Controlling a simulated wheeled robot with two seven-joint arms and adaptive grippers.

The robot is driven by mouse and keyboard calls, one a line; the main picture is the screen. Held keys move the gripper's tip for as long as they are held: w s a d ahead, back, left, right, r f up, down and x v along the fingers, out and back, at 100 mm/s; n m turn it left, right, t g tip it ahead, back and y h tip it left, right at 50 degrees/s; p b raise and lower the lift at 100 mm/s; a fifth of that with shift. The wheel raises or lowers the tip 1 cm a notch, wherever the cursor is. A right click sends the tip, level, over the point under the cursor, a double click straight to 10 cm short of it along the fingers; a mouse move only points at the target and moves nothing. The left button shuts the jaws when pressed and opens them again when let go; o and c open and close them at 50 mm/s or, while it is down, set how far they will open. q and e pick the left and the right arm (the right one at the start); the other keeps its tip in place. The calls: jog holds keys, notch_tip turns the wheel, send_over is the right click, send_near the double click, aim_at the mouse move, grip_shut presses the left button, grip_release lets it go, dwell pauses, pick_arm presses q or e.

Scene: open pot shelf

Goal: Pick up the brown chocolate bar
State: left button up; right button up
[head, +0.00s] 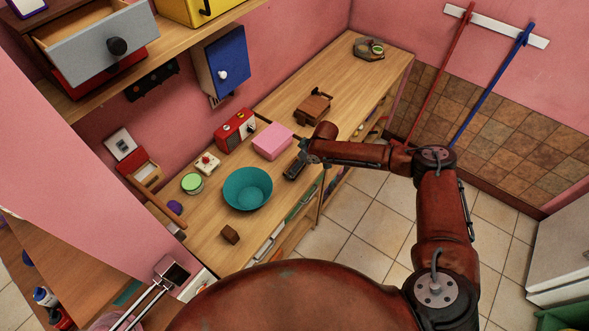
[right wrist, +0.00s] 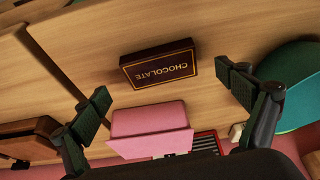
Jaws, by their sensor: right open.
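The brown chocolate bar (right wrist: 160,67), a flat dark box lettered CHOCOLATE, lies on the wooden counter in the right wrist view. In the head view I cannot make it out; my right gripper and arm cover that area. My right gripper (right wrist: 168,97) is open and empty, its two fingers spread wide to either side of the bar's line, with the bar beyond the fingertips. It also shows in the head view (head: 293,171) over the counter's front part, in front of the pink box. My left gripper is not in view.
The pink box (head: 272,141) stands behind the bar, the teal bowl (head: 248,188) to one side and a brown case (head: 313,109) to the other. A red radio (head: 235,130) stands at the wall. A small brown block (head: 230,234) lies near the counter's front edge.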

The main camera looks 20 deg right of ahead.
jog(key=shift+x, duration=1.55)
jog(key=shift+c, duration=0.2)
jog(key=c, duration=1.3)
